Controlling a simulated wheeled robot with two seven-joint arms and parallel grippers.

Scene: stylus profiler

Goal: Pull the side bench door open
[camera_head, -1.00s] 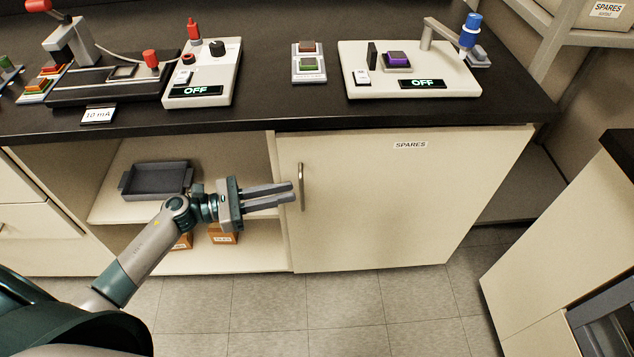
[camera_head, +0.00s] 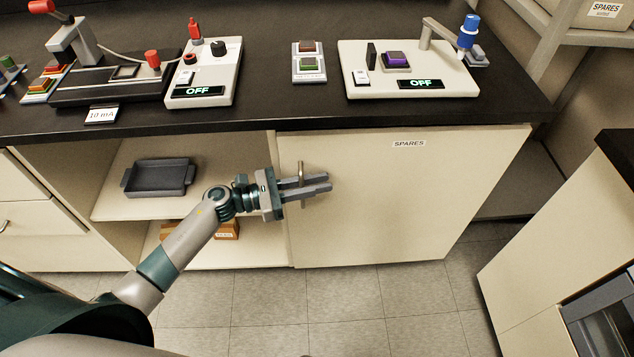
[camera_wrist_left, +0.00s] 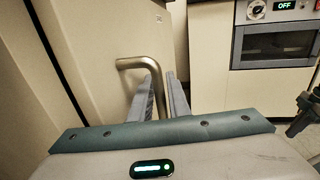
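The cream side bench door (camera_head: 400,210) with the SPARES label is shut under the black bench top. Its upright metal bar handle (camera_head: 301,170) is near the door's left edge. My left gripper (camera_head: 320,183) reaches in from the left, its fingers one above the other across the handle. In the left wrist view the handle (camera_wrist_left: 133,63) runs down between the two fingers (camera_wrist_left: 161,98). The fingers look apart around the bar, with little gap on either side; firm contact is not visible. A dark part of my right arm shows at the right edge of the wrist view, its fingers unclear.
Left of the door is an open shelf bay with a dark tray (camera_head: 158,177) and an orange box (camera_head: 228,229), partly behind my arm. Instruments stand on the bench top (camera_head: 270,115). A cabinet (camera_head: 560,255) stands at right; the floor (camera_head: 400,305) before the door is clear.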

